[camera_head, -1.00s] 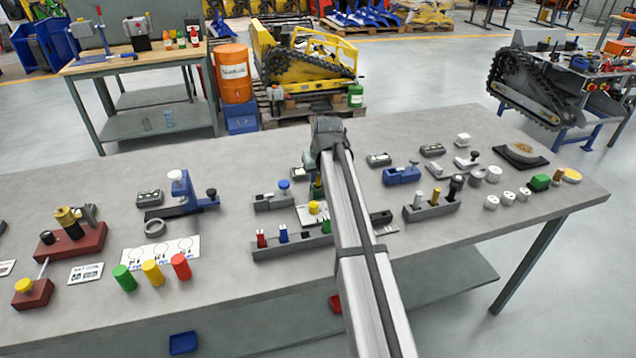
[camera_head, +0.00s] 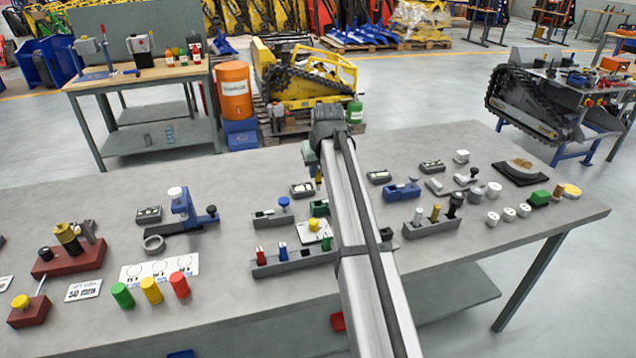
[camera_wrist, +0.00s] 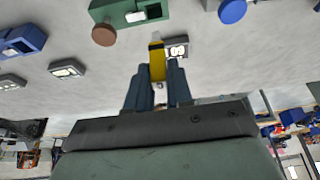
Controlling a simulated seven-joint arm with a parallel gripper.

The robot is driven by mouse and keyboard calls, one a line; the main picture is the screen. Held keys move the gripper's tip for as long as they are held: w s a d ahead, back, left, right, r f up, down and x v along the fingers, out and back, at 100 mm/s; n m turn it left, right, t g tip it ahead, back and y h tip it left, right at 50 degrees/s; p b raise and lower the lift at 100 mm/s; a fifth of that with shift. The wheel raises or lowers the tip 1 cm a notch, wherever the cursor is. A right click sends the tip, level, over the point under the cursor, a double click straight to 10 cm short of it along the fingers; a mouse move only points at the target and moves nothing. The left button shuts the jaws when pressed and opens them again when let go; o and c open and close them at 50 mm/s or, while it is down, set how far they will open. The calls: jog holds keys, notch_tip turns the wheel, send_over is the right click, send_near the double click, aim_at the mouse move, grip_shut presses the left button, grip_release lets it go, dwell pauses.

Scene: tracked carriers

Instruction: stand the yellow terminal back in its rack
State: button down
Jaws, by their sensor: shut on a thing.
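My gripper (camera_wrist: 157,82) is shut on the yellow terminal (camera_wrist: 157,62), which sticks out beyond the blue-grey fingers in the wrist view. In the head view the terminal (camera_head: 319,175) hangs small below the gripper, above the bench, with no support under it. The long grey rack (camera_head: 292,268) lies nearer the front of the bench, below the gripper in the picture. It bears a red terminal, a blue terminal (camera_head: 283,253) and a green terminal (camera_head: 327,243), with a gap between the blue and the green. My arm hides the area just right of the rack.
A white plate with a yellow knob (camera_head: 313,225) lies just behind the rack. A grey block with a blue knob (camera_head: 284,203) and a green block (camera_head: 319,208) stand behind it. A grey holder with several pegs (camera_head: 432,228) is to the right. Bare bench shows left of the rack.

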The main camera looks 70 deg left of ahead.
jog(key=s+d, duration=0.4)
jog(key=d, duration=0.5)
jog(key=s+d, duration=0.4)
jog(key=d, duration=0.4)
jog(key=shift+s+d+r, duration=0.2)
jog(key=shift+s+d, duration=0.05)
jog(key=shift+d, duration=0.1)
jog(key=shift+f, duration=1.9)
jog(key=shift+f, duration=2.1)
dwell(0.9)
jog(key=shift+c, duration=2.3)
grip_release()
